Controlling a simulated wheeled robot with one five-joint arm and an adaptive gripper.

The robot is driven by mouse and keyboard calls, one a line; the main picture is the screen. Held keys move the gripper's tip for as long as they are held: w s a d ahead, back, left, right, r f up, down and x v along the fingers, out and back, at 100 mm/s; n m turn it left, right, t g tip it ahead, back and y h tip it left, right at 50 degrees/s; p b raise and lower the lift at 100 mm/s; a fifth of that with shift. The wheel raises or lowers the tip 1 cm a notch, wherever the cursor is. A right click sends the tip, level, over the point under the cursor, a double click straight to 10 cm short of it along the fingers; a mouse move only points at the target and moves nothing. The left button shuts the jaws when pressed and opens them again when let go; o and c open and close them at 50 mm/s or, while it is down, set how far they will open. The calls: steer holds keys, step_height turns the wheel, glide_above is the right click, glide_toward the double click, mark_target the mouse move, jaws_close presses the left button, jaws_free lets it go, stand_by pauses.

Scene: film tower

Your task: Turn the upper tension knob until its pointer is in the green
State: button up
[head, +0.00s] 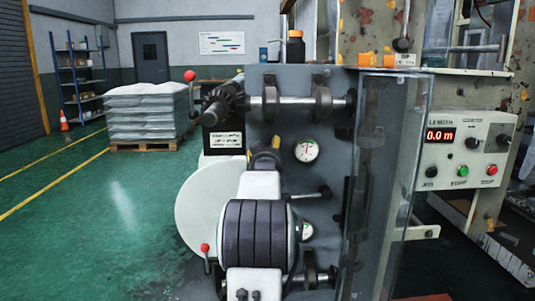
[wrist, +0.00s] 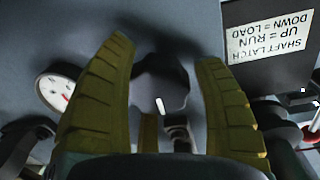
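The upper tension knob (wrist: 160,85) is dark with a white pointer mark, on the grey machine panel in the wrist view. My gripper (wrist: 165,50) is open, its two yellow fingers on either side of the knob, with a narrow gap visible at the right. Whether the fingers are level with the knob in depth I cannot tell. In the head view my gripper (head: 265,155) hides the knob. The upper round gauge (head: 306,150) is white, right of my gripper; its needle and green zone are too small to read. It shows partly in the wrist view (wrist: 55,92), overlapped by a finger.
A lower gauge (head: 306,230) sits beside my arm. A shaft (head: 295,104) with collars crosses above my gripper, and a red-knobbed lever (head: 190,76) stands left. A shaft latch label (wrist: 268,35) appears upside down. A clear guard (head: 385,180) stands right.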

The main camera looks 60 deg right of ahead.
steer(key=shift+o, duration=0.9)
steer(key=v, duration=1.2)
steer(key=shift+s, duration=0.1)
